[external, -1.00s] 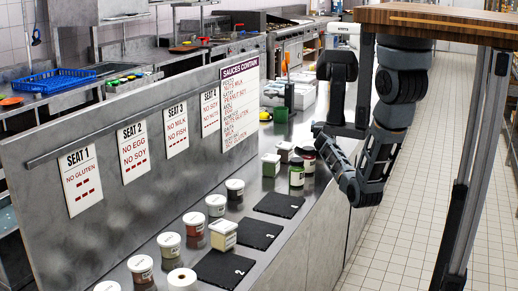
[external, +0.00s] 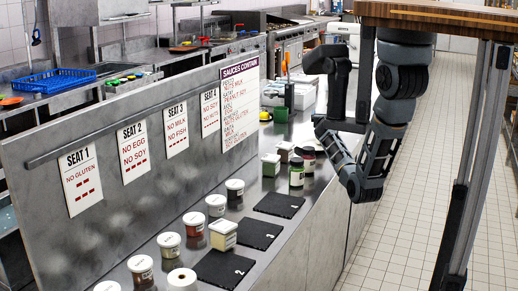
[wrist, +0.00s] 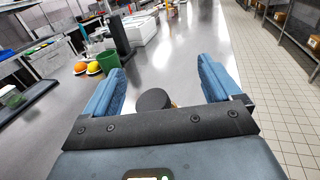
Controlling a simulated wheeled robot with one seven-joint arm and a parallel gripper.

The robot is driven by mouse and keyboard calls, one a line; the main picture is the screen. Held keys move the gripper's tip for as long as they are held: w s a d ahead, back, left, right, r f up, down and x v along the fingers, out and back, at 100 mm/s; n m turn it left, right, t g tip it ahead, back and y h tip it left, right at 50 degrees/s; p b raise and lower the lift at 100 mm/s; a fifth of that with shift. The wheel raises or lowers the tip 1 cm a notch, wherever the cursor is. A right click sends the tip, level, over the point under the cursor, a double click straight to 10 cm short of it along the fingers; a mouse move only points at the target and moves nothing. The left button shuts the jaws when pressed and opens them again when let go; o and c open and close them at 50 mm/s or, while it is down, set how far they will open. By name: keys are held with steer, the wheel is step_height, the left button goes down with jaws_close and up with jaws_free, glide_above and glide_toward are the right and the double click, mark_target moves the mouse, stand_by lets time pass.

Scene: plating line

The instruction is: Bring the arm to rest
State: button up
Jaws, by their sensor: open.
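In the wrist view my gripper (wrist: 160,86) is open, its two blue fingers spread wide apart. A round black lid (wrist: 153,99) shows between them, beyond the gripper's dark crossbar; what is under it is mostly hidden. I cannot tell how far it is from the fingers. In the external view my arm (external: 375,150) hangs folded at the right, near the counter's edge and the far jars. The fingers cannot be made out there.
The steel counter (external: 285,228) holds several jars (external: 235,188) and black slates (external: 279,205). A dark-lidded jar (external: 307,160) stands near my arm. A green pot (wrist: 108,62) and orange fruit (wrist: 80,67) lie farther along. The tiled aisle floor (external: 420,190) is clear.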

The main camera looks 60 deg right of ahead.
steer(key=s+a+f+m+t+b, duration=0.1)
steer(key=s+a+f+m, duration=0.2)
steer(key=s+a+f+m+t+b, duration=0.1)
steer(key=s+a+f+m, duration=0.1)
steer(key=s+a+f, duration=0.2)
steer(key=shift+s+f+m+t+y, duration=0.15)
steer(key=shift+s+m+t+y, duration=0.05)
steer(key=shift+m+t+y, duration=0.2)
steer(key=s+a+m+t, duration=0.1)
steer(key=s+a, duration=0.1)
steer(key=s+a+f+m+t+b, duration=0.1)
steer(key=s+a+m, duration=0.1)
steer(key=shift+s+a+f, duration=0.15)
steer(key=shift+a, duration=0.25)
steer(key=s+a+r+m+t+y, duration=0.1)
steer(key=s+a+m+y, duration=0.3)
steer(key=a, duration=1)
steer(key=s+a+r+m+t+y+p, duration=0.1)
steer(key=s+a+m+y, duration=0.3)
steer(key=a, duration=1.1)
steer(key=s+a+r+m+t+y, duration=0.2)
steer(key=s+a+y, duration=0.4)
steer(key=a, duration=0.9)
steer(key=r+m+y, duration=0.1)
steer(key=m+y, duration=0.1)
steer(key=shift+m, duration=0.4)
steer(key=shift+a, duration=0.1)
